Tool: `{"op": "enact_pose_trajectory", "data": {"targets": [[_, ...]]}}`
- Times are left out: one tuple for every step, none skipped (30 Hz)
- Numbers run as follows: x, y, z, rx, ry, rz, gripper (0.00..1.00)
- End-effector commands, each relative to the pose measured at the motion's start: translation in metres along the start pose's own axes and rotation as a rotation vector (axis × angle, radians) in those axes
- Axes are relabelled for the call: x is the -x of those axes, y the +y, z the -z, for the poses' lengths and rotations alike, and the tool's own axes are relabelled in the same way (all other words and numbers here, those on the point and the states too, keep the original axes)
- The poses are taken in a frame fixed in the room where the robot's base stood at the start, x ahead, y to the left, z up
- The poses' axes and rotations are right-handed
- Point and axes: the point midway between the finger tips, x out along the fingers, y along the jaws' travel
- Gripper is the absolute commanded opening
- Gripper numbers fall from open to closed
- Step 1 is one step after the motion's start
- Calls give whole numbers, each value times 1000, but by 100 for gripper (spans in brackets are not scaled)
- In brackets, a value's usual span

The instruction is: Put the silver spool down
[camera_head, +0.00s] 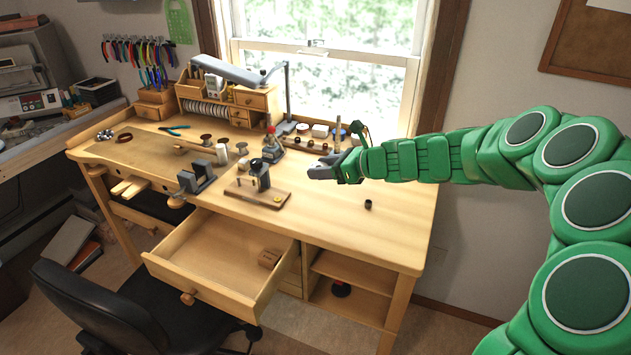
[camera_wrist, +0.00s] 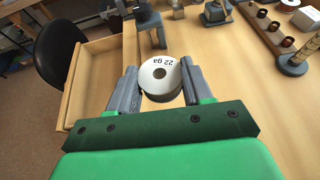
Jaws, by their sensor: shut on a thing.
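My gripper (camera_head: 322,170) is over the right half of the wooden bench (camera_head: 335,225), coming in from the right. In the wrist view its two grey jaws (camera_wrist: 155,92) are shut on the silver spool (camera_wrist: 160,74), one on each side. The spool's round white end label, printed "22 ga", faces the camera, and a darker rim shows below it. The gap between the spool and the bench top cannot be judged. In the head view the spool is too small and covered to make out.
A wooden board (camera_head: 245,193) with a dark tool, small spools (camera_head: 206,139) and a vise-like block (camera_head: 196,177) stand left. A small dark cup (camera_head: 368,204) stands right; bench around it is clear.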

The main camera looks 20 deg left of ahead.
Motion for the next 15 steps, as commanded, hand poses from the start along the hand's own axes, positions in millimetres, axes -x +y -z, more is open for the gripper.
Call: {"op": "enact_pose_trajectory", "data": {"targets": [[-5, -5, 1, 2, 1, 1, 15], [-8, -8, 2, 2, 0, 1, 15], [-11, -12, 3, 1, 0, 0, 15], [-14, -14, 4, 1, 1, -1, 15], [-17, -16, 5, 0, 1, -3, 15], [-21, -19, 6, 0, 2, -3, 15], [-23, -22, 6, 0, 2, -3, 15], [-25, -25, 7, 1, 1, -2, 15], [-28, -30, 7, 2, 0, 0, 15], [-30, -33, 7, 2, 0, 1, 15], [-33, -35, 7, 3, 0, 2, 15], [-36, -38, 8, 3, 0, 1, 15], [-39, -40, 9, 2, 1, 0, 15], [-42, -43, 11, 1, 2, 0, 15], [-45, -45, 15, 0, 2, 0, 15]]}}
